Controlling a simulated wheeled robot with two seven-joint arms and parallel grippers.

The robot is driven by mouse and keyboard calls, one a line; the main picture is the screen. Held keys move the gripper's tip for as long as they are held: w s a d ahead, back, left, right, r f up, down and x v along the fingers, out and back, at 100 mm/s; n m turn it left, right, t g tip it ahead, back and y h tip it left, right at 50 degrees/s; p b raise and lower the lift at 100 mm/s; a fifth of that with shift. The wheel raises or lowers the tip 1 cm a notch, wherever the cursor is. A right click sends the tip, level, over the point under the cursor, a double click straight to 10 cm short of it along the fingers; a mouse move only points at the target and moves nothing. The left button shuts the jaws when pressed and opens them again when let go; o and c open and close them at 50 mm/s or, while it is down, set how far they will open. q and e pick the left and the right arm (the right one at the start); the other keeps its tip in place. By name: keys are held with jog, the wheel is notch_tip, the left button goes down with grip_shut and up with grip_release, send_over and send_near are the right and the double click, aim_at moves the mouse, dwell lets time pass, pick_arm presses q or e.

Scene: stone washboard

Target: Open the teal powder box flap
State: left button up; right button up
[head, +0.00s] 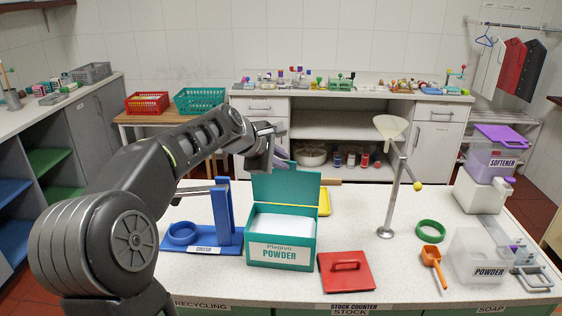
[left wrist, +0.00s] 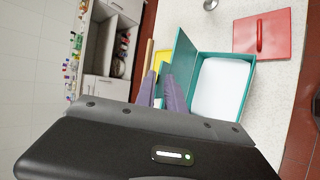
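The teal powder box (head: 281,252) stands on the white counter, labelled "POWDER", with white contents showing inside. Its teal flap (head: 287,188) is raised, standing up at the back of the box. In the left wrist view the flap (left wrist: 183,50) stands along the left side of the open box (left wrist: 250,75). My left gripper (head: 283,160) is at the flap's upper edge, partly hidden behind it. Its purple fingers (left wrist: 162,88) show apart, with some teal between them; whether they pinch the flap is unclear. My right gripper is out of view.
A blue stand (head: 223,215) is just left of the box, and a red lid with a handle (head: 346,272) lies to its right. A funnel stand (head: 389,200), green ring (head: 431,231) and orange scoop (head: 432,260) are farther right. A yellow item (head: 324,201) lies behind.

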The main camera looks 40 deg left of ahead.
pick_arm(q)
jog(key=shift+o, duration=1.3)
jog(key=b+v, duration=0.1)
jog(key=v, duration=0.6)
jog(key=shift+s+r, duration=0.2)
jog(key=shift+s, duration=0.1)
